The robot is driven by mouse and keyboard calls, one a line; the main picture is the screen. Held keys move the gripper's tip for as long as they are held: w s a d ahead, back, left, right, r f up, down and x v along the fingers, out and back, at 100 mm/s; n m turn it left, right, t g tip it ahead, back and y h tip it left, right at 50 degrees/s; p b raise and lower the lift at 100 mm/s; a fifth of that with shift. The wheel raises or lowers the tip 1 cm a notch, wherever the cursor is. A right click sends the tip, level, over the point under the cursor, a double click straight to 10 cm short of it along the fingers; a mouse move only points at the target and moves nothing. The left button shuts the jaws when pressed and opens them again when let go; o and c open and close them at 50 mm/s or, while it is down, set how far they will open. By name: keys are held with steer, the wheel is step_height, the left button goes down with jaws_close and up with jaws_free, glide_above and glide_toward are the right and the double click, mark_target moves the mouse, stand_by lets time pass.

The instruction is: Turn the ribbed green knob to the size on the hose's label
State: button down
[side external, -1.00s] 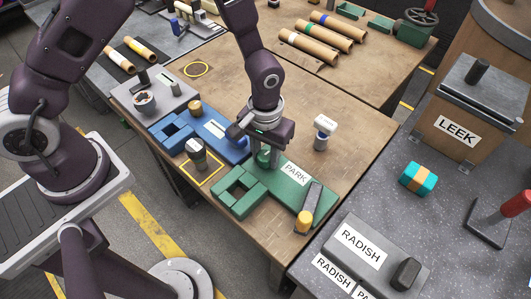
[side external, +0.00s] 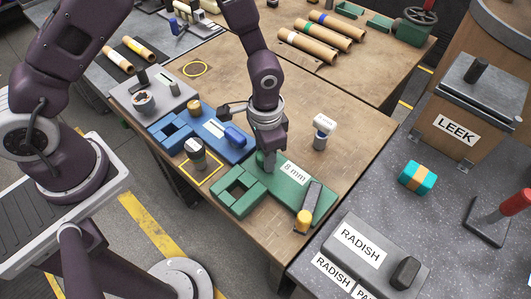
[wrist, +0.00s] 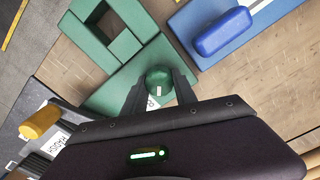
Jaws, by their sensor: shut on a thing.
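The green knob (wrist: 158,80) is round and sits on the green fixture (side external: 245,205). My gripper (side external: 268,162) is shut on the knob, with one finger on each side of it in the wrist view (wrist: 160,88). In the side view my fingers mostly hide the knob. A white display strip (side external: 293,170) on the green fixture reads "8 mm". A small pale mark shows on top of the knob in the wrist view. I cannot make out a hose or read a hose label.
A blue fixture (side external: 172,137) with a blue knob (side external: 235,136) lies left of the green one. A white-topped post (side external: 323,128) stands right of my gripper. A yellow-ended lever (side external: 304,220) is at the green fixture's front right.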

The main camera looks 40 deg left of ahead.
steer(key=shift+m, duration=0.4)
steer(key=c, duration=1)
jaws_free()
step_height(320, 180, up, 7)
steer(key=shift+r, duration=0.1)
